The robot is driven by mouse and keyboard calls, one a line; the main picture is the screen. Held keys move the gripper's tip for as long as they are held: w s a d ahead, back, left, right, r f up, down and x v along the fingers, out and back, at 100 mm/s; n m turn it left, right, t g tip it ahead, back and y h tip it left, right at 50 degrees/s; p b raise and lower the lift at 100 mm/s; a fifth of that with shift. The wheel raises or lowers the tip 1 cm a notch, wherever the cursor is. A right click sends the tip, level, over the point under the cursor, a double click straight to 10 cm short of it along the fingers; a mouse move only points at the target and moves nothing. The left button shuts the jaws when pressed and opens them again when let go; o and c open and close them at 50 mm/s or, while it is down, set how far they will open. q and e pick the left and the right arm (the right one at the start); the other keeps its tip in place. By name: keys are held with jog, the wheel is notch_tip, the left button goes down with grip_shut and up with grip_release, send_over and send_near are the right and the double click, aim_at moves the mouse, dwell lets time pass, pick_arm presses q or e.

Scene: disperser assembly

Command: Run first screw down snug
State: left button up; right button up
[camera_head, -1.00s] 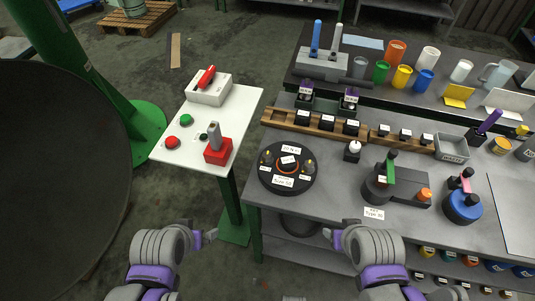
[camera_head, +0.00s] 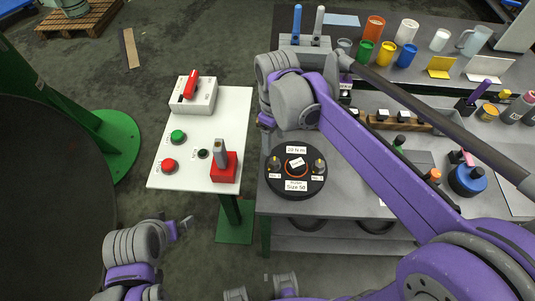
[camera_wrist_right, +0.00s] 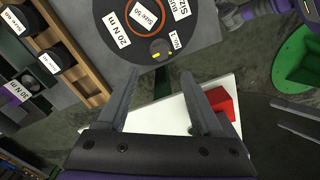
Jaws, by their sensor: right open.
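The round black plate (camera_head: 311,154) lies on the grey bench near its left edge and has an orange ring at its middle. A small screw (camera_head: 275,163) with a yellow mark stands at its left. A second screw (camera_head: 319,165) stands at its right. In the right wrist view the left screw (camera_wrist_right: 161,48) sits beside a label reading No. 1. My right gripper (camera_wrist_right: 160,100) is open and empty, apart from that screw; the forearm crosses above the bench. In the head view its fingers are mostly hidden. My left gripper (camera_head: 179,224) is low at the left, its jaw gap unclear.
A white table (camera_head: 219,120) at left holds a red block (camera_head: 225,167) with a grey handle, buttons and a white box (camera_head: 193,96). Cups stand at the bench's back. My right arm hides much of the bench middle. Floor between is clear.

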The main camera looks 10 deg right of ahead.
aim_at(275, 162)
notch_tip(275, 162, down, 10)
jog(key=shift+s+d+b, duration=0.15)
jog(key=shift+b, duration=0.2)
grip_shut()
